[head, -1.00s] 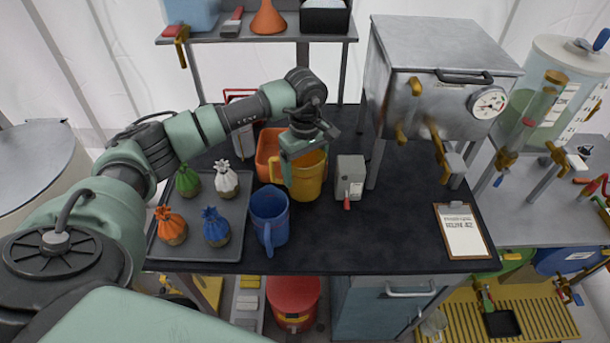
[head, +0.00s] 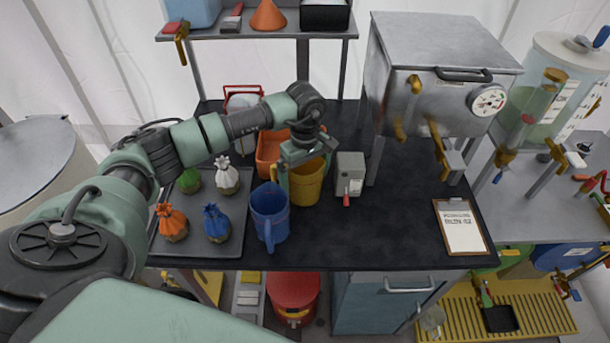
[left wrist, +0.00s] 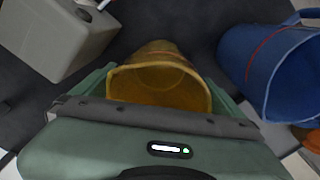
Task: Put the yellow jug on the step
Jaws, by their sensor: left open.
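The yellow jug (head: 308,187) stands upright on the dark worktop, between the blue jug (head: 270,217) and a small grey box. My left gripper (head: 303,166) is over the yellow jug, pointing down, with its jaws open. In the left wrist view the yellow jug (left wrist: 160,82) shows between the two fingers, partly hidden by the gripper body; I cannot tell whether they touch it. My right gripper is not in view. A yellow slatted platform (head: 545,318) low at the right may be the step; I cannot be sure.
The grey box (head: 349,178) with a red lever is close right of the jug. An orange bin (head: 268,150) is behind it. A tray (head: 198,250) holds several tied sacks. A clipboard (head: 462,228) lies at right; the worktop's front middle is clear.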

